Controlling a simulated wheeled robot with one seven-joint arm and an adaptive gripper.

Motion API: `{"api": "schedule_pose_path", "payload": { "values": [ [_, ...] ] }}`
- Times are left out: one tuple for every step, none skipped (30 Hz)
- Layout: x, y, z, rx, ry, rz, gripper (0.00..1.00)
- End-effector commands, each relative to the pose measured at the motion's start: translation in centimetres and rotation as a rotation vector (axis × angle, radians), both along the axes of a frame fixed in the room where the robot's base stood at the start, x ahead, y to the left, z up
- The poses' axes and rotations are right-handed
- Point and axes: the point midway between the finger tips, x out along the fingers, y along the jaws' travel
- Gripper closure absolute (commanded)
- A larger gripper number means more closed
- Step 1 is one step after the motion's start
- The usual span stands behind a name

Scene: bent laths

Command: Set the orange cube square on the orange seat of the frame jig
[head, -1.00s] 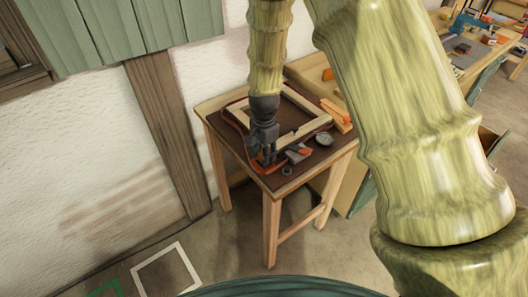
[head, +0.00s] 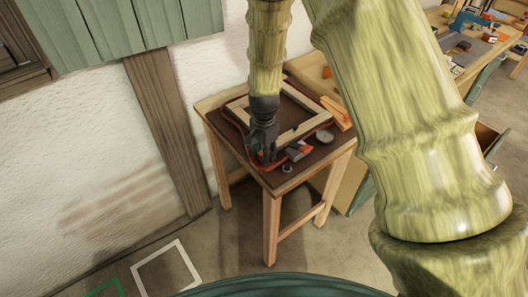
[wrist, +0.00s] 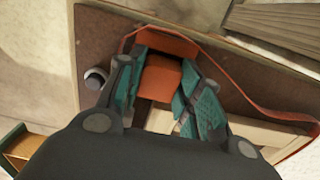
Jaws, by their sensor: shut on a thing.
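My gripper (wrist: 158,92) is shut on the orange cube (wrist: 160,80), which sits between its teal finger pads in the wrist view. Another orange surface (wrist: 168,45) shows just beyond it; I cannot tell whether this is the seat or another face of the cube. In the head view my gripper (head: 264,156) is low over the table's near left part and hides most of the cube. The pale wooden frame jig (head: 312,127) lies on the dark table top; one of its laths (wrist: 255,133) shows in the wrist view.
A red strap (wrist: 235,97) curves around the work area. A grey and orange item (head: 299,150) and a round dial (head: 325,137) lie right of my gripper. A small ring (wrist: 95,78) is near the edge. An orange-topped piece (head: 336,112) lies at the right.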

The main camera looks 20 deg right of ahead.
Motion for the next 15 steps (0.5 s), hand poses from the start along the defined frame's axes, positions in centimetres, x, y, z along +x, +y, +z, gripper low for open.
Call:
{"api": "schedule_pose_path", "payload": {
  "values": [
    [0.0,0.0,-0.11,0.0,0.0,0.0,0.88],
    [0.0,0.0,-0.15,0.0,0.0,0.0,0.88],
    [0.01,-0.01,-0.09,0.0,0.0,0.0,0.58],
    [0.01,-0.01,-0.09,0.0,0.0,0.0,0.52],
    [0.01,0.0,-0.09,0.0,0.0,0.0,0.47],
    [0.0,0.0,-0.09,0.0,0.0,0.0,0.4],
    [0.0,0.0,-0.1,0.0,0.0,0.0,0.4],
    [0.0,0.0,-0.1,0.0,0.0,0.0,0.4],
    [0.0,0.0,-0.1,0.0,0.0,0.0,0.4],
    [0.0,0.0,-0.1,0.0,0.0,0.0,0.4],
    [0.0,0.0,-0.1,0.0,0.0,0.0,0.4],
    [0.0,0.01,-0.1,0.0,0.0,0.0,0.4],
    [0.0,0.01,-0.1,0.0,0.0,0.0,0.4],
    [-0.01,0.01,-0.1,0.0,0.0,0.0,0.4],
    [0.0,0.0,-0.08,0.0,0.0,0.0,0.4]
  ]
}}
